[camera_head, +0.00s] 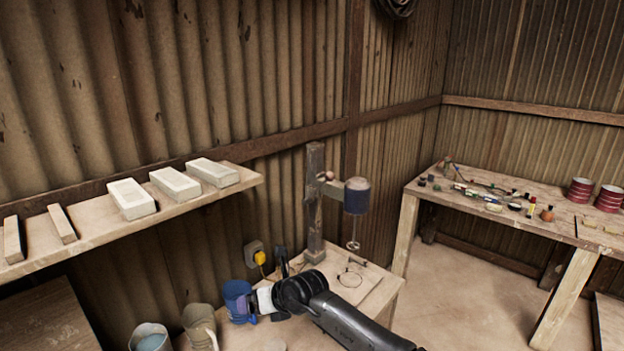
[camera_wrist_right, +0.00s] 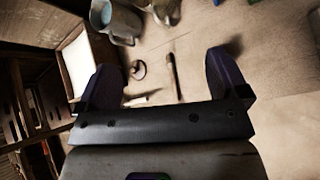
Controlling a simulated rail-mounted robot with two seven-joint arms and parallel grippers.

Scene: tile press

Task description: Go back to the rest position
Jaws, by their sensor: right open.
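My right arm comes in from the bottom of the head view, and its gripper (camera_head: 258,303) is over the bench below the wall. In the head view it appears beside a blue mug (camera_head: 236,290); I cannot tell the gap. In the right wrist view the gripper (camera_wrist_right: 165,75) has its two dark fingers wide apart with nothing held between them. Beyond them are a dark rod (camera_wrist_right: 173,75) and a small ring-shaped thing (camera_wrist_right: 138,70) on the bench. My left gripper is not in view.
A drill-press-like stand (camera_head: 316,200) with a blue cylindrical head (camera_head: 357,196) is behind my right arm. Other mugs (camera_head: 199,322) stand left of the gripper. A shelf (camera_head: 185,207) holds pale bricks. A cluttered table (camera_head: 418,191) stands at right, with open floor before it.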

